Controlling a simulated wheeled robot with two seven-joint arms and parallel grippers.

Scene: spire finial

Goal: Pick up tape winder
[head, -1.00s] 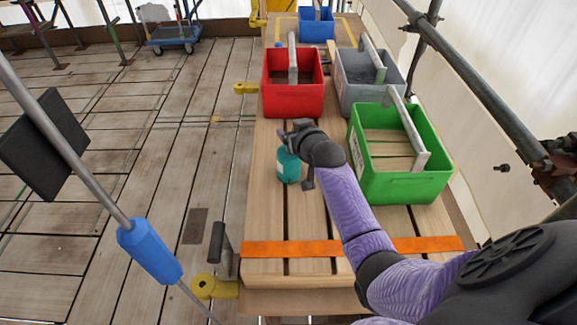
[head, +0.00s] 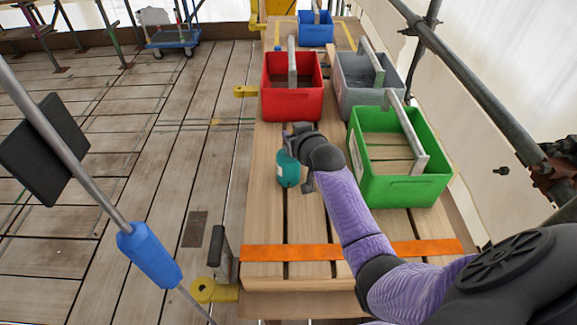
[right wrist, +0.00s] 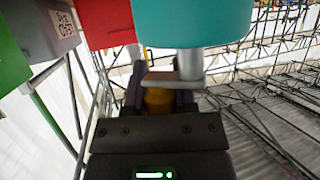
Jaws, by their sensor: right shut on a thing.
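A teal rounded thing (head: 288,168), which I take to be the tape winder, shows just below and left of my right gripper (head: 298,130), over the left part of the plank bench. In the right wrist view its teal body (right wrist: 190,22) fills the top, with a pale grey bar (right wrist: 190,65) running down from it between the fingers. My right gripper (right wrist: 160,90) is shut on it. A yellow-orange part shows between the fingers there. I cannot tell whether the winder touches the bench. My left gripper is not in view.
On the bench (head: 262,215) stand a green crate (head: 405,190) right of my arm, a red crate (head: 292,104) ahead, a grey crate (head: 370,95) and a blue crate (head: 316,32) farther back. An orange strap (head: 290,252) crosses the near end. Scaffold tubes (head: 480,90) run along the right.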

